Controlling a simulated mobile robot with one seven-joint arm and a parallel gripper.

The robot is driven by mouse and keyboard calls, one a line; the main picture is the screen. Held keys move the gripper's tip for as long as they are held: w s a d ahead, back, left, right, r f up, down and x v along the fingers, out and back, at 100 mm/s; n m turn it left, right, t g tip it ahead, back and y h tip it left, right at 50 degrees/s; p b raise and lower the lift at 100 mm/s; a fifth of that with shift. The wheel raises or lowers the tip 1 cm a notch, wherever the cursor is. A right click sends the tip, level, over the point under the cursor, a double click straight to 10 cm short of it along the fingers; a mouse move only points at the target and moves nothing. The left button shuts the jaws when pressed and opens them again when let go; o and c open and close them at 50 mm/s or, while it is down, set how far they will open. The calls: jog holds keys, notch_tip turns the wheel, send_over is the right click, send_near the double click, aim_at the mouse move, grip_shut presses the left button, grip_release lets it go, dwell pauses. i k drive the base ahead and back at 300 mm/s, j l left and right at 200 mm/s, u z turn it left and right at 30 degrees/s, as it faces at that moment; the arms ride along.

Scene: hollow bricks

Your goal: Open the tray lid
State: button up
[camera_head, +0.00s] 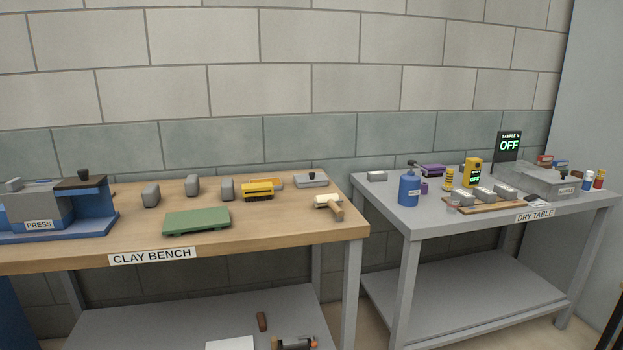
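A small grey tray-like box with a dark knob on top (312,181) sits at the back right of the clay bench and looks closed. A larger grey metal box (548,184) stands at the right of the dry table, with a small label on its front. Its top looks covered, but I cannot make out the lid's edge. I cannot tell which of the two is the tray. My gripper is not in view.
The wooden clay bench (270,223) carries a blue press (60,208), a green plate (197,221), several grey blocks, a yellow brush (258,191) and a mallet (333,206). The dry table (405,223) holds a blue bottle (409,189) and bricks on a board. A gap separates the tables.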

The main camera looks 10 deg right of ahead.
aim_at(313, 177)
jog(key=j+z, duration=0.1)
jog(key=z, duration=0.5)
jog(key=i+j+z, duration=0.2)
jog(key=j+z, duration=0.25)
jog(key=i+j+z, duration=0.2)
jog(key=j, duration=0.2)
jog(key=i+j+z, duration=0.1)
jog(key=j, duration=0.55)
jog(key=i+j, duration=0.1)
jog(key=j, duration=0.6)
jog(key=j+z, duration=0.15)
jog(key=j, duration=0.5)
jog(key=i+j, duration=0.1)
jog(key=i, duration=1)
